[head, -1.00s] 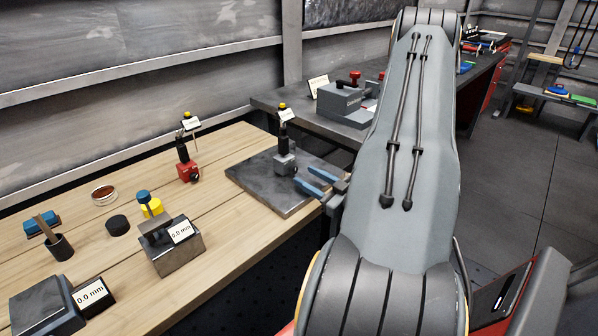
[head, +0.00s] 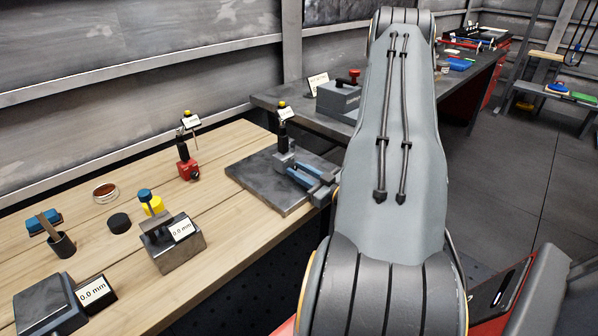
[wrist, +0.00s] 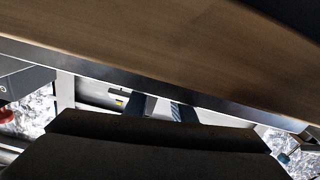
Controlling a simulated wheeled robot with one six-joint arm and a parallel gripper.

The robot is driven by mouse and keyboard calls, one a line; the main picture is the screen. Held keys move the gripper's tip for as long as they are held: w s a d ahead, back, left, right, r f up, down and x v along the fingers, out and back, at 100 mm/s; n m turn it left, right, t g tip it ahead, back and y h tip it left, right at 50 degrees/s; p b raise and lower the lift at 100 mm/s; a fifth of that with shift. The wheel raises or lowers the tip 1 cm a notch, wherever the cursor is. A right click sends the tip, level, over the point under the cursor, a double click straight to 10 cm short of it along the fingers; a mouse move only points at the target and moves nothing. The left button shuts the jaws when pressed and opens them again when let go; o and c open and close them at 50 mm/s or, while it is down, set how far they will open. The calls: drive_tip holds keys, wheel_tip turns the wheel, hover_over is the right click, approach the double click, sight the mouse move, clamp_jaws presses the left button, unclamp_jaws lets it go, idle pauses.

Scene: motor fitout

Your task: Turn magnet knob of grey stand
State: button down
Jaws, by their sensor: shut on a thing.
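The grey stand (head: 284,157) stands upright on a dark surface plate (head: 262,185) near the bench's right end. It has a grey base, a black post, a yellow top and a white label. My gripper (head: 302,170) reaches in from the right, its blue fingers at the lower right side of the grey base. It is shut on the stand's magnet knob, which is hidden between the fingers. In the wrist view the blue-grey fingers (wrist: 162,108) show only in part beyond the dark gripper body, and the knob cannot be made out.
A similar red stand (head: 188,165) is left of the plate. A dark bench (head: 310,118) runs behind.

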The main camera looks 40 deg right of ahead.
drive_tip(key=m+p, duration=0.1)
drive_tip(key=m, duration=0.3)
drive_tip(key=shift+m, duration=0.3)
drive_tip(key=c, duration=1.5)
unclamp_jaws()
drive_tip(key=shift+d, duration=0.1)
drive_tip(key=shift+s+d+b, duration=0.15)
drive_tip(key=shift+s+b, duration=0.2)
drive_tip(key=shift+s, duration=1.6)
drive_tip(key=shift+s+d+b, duration=0.1)
drive_tip(key=shift+s+b, duration=0.2)
drive_tip(key=shift+s, duration=1.65)
